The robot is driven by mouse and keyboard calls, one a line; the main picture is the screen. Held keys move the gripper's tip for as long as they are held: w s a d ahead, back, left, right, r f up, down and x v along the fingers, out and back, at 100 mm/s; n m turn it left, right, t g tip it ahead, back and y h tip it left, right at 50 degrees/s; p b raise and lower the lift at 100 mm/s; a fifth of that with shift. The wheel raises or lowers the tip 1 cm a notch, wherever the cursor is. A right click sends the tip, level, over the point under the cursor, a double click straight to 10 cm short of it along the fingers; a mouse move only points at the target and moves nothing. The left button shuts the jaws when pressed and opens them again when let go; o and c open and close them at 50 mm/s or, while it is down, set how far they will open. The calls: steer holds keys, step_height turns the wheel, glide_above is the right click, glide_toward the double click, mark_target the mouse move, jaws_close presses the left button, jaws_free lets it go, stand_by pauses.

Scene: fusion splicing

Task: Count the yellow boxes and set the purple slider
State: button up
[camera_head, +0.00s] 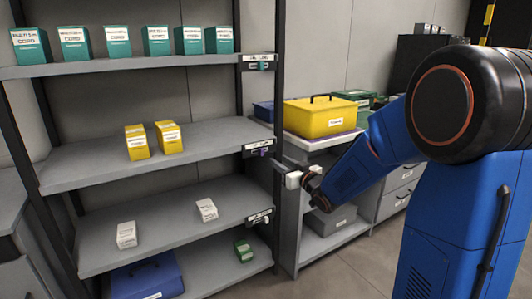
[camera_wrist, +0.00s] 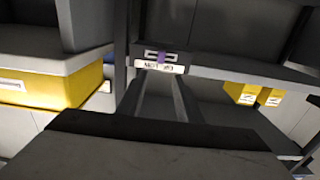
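Two yellow boxes, the left one (camera_head: 138,147) and the right one (camera_head: 170,142), stand side by side on the middle shelf. Each shows labelling at two heights, and I cannot tell whether more boxes stand behind. Both also appear at the right of the wrist view (camera_wrist: 243,94). The purple slider (camera_head: 262,151) sits in a dark holder on that shelf's right front edge. In the wrist view the slider (camera_wrist: 161,57) is near the holder's middle, above a white label. My gripper (camera_head: 279,160) points at the holder, its fingers (camera_wrist: 158,80) apart and empty, just short of it.
Several teal boxes (camera_head: 75,44) line the top shelf. White boxes (camera_head: 126,235), a small green box (camera_head: 243,250) and a blue case (camera_head: 148,277) are lower. A yellow toolbox (camera_head: 318,119) stands right of the rack, close to my arm. A dark rack post (camera_head: 279,100) is beside my gripper.

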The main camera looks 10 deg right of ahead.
mark_target(263, 150)
steer(key=x, duration=1.2)
steer(key=shift+a, duration=0.1)
steer(key=shift+c, duration=0.6)
